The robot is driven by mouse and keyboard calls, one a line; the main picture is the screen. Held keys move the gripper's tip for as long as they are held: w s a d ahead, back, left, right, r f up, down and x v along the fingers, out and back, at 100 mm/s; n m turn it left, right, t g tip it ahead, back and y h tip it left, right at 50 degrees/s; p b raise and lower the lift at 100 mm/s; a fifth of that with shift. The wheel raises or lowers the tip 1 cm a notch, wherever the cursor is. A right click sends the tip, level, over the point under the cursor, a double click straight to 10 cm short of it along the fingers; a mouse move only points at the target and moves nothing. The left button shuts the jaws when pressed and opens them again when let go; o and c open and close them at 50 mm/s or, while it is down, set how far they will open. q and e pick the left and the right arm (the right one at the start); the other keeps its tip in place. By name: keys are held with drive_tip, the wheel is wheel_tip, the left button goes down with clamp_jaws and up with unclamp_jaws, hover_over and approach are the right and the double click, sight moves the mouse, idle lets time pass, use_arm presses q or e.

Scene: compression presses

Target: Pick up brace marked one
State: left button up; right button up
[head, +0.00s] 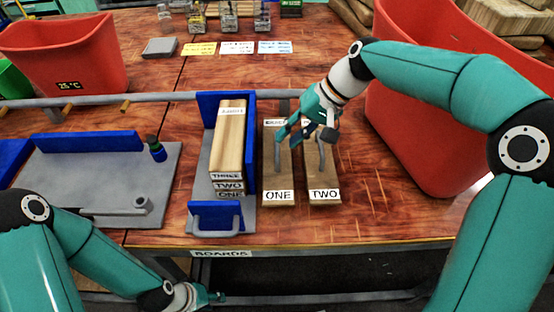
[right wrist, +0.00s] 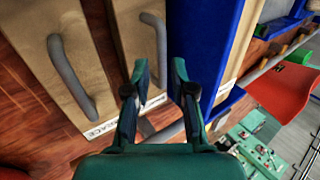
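The brace marked ONE (head: 279,183) is a flat wooden board with a grey bar handle, lying on the table just right of the blue holder. It also shows in the right wrist view (right wrist: 128,22), beside the blue wall. The brace marked TWO (head: 324,182) lies to its right, with its own handle. My right gripper (head: 287,134) is over the far part of brace ONE. In the right wrist view its fingers (right wrist: 158,68) are apart, with the handle of brace ONE (right wrist: 157,40) showing between them. My left gripper (head: 218,297) is low at the table's front edge; its fingers are unclear.
The blue holder (head: 252,150) holds stacked boards marked THREE, TWO and ONE. A grey plate (head: 80,175) with a lever lies left. Red bins (head: 65,50) stand at left and at right (head: 410,140). A grey rail crosses behind the boards.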

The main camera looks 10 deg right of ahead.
sight(277, 147)
drive_tip(key=shift+s+x, duration=0.15)
drive_tip(key=shift+x, duration=1.15)
drive_tip(key=shift+s+x, duration=0.1)
drive_tip(key=shift+x, duration=1.25)
drive_tip(key=shift+a, duration=0.1)
clamp_jaws()
drive_tip(key=shift+r, duration=0.1)
